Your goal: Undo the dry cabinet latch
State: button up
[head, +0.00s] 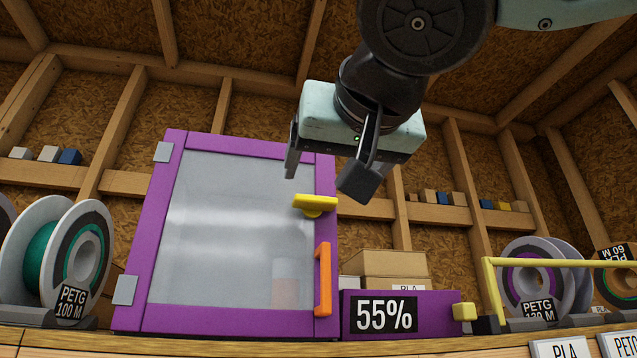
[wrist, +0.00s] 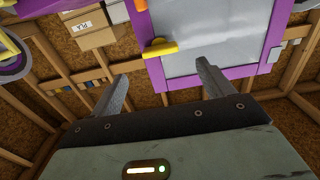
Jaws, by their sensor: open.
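The dry cabinet (head: 160,235) has a purple frame and a cloudy clear door (head: 230,230), which looks closed. Its yellow latch (head: 315,202) lies roughly level on the right side of the door frame. An orange upright handle (head: 323,280) is below it. My gripper (head: 325,180) is open and empty, just above the latch in the head view. In the wrist view, the latch (wrist: 160,48) shows beyond and between my two spread fingers (wrist: 160,75), apart from them. No touch shows.
A purple box reading 55% (head: 415,312) adjoins the cabinet's lower right. Spools stand left (head: 70,250) and right (head: 530,275). A yellow rail (head: 560,263) runs at the right. Cardboard boxes (head: 385,268) sit behind. Space above the 55% box is open.

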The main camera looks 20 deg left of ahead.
aim_at(317, 199)
jog(key=p+x, duration=0.3)
jog(key=x, duration=0.4)
jog(key=shift+w+a+r, duration=0.1)
jog(key=shift+w+r, duration=0.05)
jog(key=shift+w, duration=0.05)
jog(key=shift+w+a+p, duration=0.3)
jog(key=shift+w, duration=0.2)
jog(key=c, duration=1)
